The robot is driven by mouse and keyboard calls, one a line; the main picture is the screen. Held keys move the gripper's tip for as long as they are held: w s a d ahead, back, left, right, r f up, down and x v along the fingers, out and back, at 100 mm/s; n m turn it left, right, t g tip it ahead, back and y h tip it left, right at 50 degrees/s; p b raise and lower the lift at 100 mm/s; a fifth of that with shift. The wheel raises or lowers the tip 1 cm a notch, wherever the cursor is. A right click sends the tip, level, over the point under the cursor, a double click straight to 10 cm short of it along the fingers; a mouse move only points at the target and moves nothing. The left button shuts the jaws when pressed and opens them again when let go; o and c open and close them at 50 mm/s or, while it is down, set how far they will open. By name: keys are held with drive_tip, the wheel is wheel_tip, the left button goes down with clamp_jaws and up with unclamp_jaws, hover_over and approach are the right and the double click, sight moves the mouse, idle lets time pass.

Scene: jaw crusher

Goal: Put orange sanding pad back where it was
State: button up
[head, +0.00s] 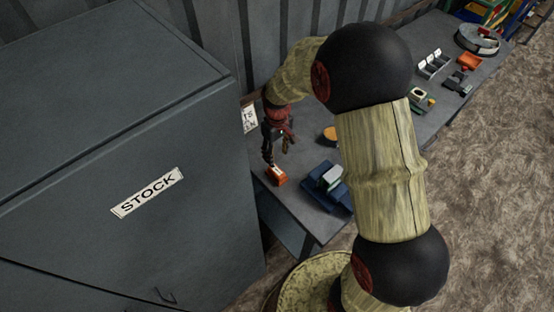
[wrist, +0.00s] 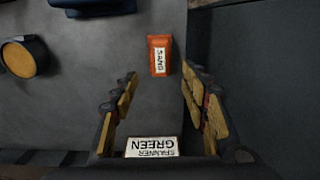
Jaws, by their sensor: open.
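The orange sanding pad (head: 277,176), a small orange block with a white label, lies on the grey bench (head: 300,208) near its front left end. In the wrist view the pad (wrist: 158,42) lies just beyond my fingertips, and its label seems to read "SAND". My gripper (head: 278,153) points down close above the pad. In the wrist view my gripper (wrist: 159,78) is open, its fingers spread to either side of the pad's line, with nothing between them. A white label reading "SPANNER GREEN" (wrist: 152,147) shows low between the finger bases.
A grey STOCK cabinet (head: 150,190) stands close on the left. A blue holder (head: 320,184) with a pale block is right of the pad. A round orange-topped item (head: 328,134) lies behind. More tools (head: 435,65) line the bench's far part, partly hidden by my arm.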

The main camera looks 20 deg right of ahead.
drive_tip(key=s+r+m+t, duration=0.1)
drive_tip(key=s+r, duration=0.3)
drive_tip(key=r, duration=0.6)
drive_tip(key=s+r+m+t, duration=0.15)
drive_tip(key=s+r, duration=0.25)
drive_tip(key=r, duration=0.5)
drive_tip(key=s+r+m+t, duration=0.1)
drive_tip(key=s+r, duration=0.3)
drive_tip(key=s, duration=0.4)
drive_tip(key=s+r+m+t, duration=0.1)
drive_tip(key=s+r, duration=0.3)
drive_tip(key=s, duration=0.4)
drive_tip(key=shift+s+r+t, duration=0.2)
drive_tip(key=shift+r+t, duration=0.2)
drive_tip(key=shift+t, duration=0.15)
